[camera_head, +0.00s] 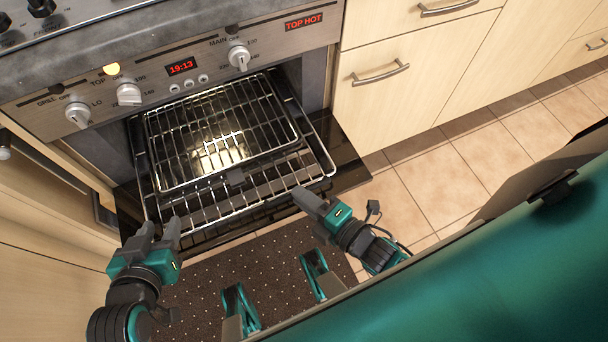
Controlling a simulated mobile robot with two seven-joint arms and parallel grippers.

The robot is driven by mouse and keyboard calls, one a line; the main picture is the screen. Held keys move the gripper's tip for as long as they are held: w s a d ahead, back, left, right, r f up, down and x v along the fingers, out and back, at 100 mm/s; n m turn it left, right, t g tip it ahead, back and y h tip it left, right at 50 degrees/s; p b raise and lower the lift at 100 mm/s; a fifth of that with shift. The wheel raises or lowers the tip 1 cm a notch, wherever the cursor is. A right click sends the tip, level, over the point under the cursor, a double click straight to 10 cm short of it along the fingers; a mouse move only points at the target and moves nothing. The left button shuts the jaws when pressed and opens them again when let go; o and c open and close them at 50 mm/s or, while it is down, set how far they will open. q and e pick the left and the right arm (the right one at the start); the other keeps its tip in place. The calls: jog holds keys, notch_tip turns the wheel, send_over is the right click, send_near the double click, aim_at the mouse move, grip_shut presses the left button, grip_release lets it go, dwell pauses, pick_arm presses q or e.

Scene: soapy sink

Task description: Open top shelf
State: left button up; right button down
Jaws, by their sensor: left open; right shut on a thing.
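The oven below the control panel is open, and a wire shelf (262,197) sticks out of it toward me. A framed wire rack (222,128) shows further in, over a lit, shiny surface. I cannot tell which of the two is higher. My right gripper (304,196) is at the front edge of the outer wire shelf, right of its middle, and is shut on it; its fingertips partly hide the bar. My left gripper (160,232) is open and empty, near the shelf's front left corner, with its fingers pointing toward the oven.
The dark oven door (347,168) lies folded down under the shelf. Knobs and displays line the control panel (150,80) above. Wooden drawers (385,85) stand to the right and a cabinet (40,190) to the left. A dotted brown mat (205,280) covers the floor before the oven.

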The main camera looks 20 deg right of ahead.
pick_arm(q)
jog(key=shift+a, duration=0.1)
pick_arm(e)
jog(key=c, duration=1.2)
grip_release()
jog(key=shift+o, duration=0.2)
jog(key=shift+s, duration=0.1)
pick_arm(q)
jog(key=shift+r+p, duration=0.85)
jog(key=shift+r, duration=0.05)
pick_arm(e)
jog(key=v, duration=1.2)
jog(key=shift+s+d+r, duration=0.15)
jog(key=shift+s+r, duration=0.05)
jog(key=shift+s, duration=0.1)
